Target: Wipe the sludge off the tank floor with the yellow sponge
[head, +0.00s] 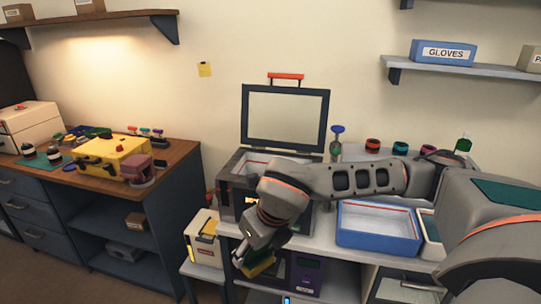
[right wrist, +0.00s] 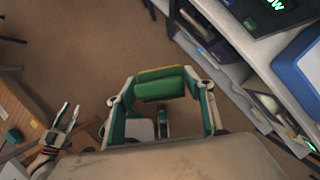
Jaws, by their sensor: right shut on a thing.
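My right gripper (head: 246,255) is shut on the yellow sponge (head: 259,265) in front of the bench. In the right wrist view the sponge (right wrist: 160,85) sits between both fingers, its green side showing and a yellow edge on top. The tank (head: 232,162) is a dark grey box on the bench, its framed lid (head: 286,118) standing open. The sponge is outside the tank, lower and nearer to me. My right arm covers part of the tank; its floor and any sludge are hidden. What looks like my left gripper (right wrist: 68,115) shows at lower left in the right wrist view, prongs apart and empty.
A blue tray (head: 378,238) stands right of the tank. Several bottles and coloured jars stand behind my right arm. A white container (head: 204,240) stands on a low stand to the left. A purple box (head: 307,275) sits under the bench top. Open floor (right wrist: 80,40) lies below the sponge.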

